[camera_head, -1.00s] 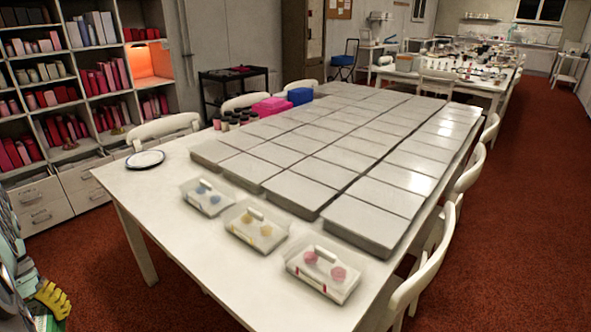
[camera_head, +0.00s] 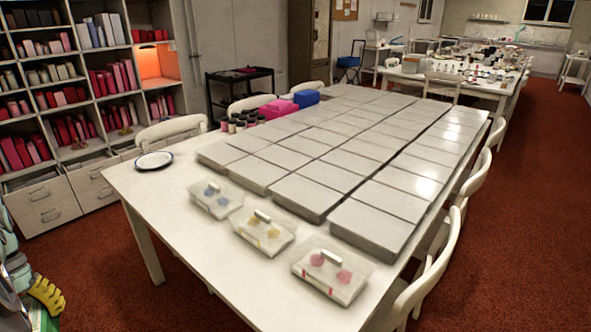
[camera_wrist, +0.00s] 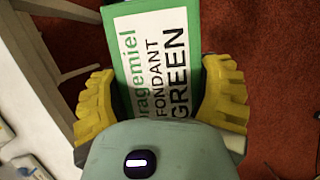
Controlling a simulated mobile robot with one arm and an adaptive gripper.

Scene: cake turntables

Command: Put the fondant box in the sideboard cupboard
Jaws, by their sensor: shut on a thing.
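The fondant box (camera_wrist: 158,45) is green and white, with "FONDANT GREEN" printed on it. In the wrist view it sits between the yellow fingers of my gripper (camera_wrist: 163,100), which are shut on it. Its lower end is hidden behind the gripper body. Red floor shows beyond the box. No sideboard cupboard can be clearly identified; a shelf unit with drawers (camera_head: 42,192) stands at the left.
A black cart (camera_head: 240,88) stands behind. Red floor is open at right.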

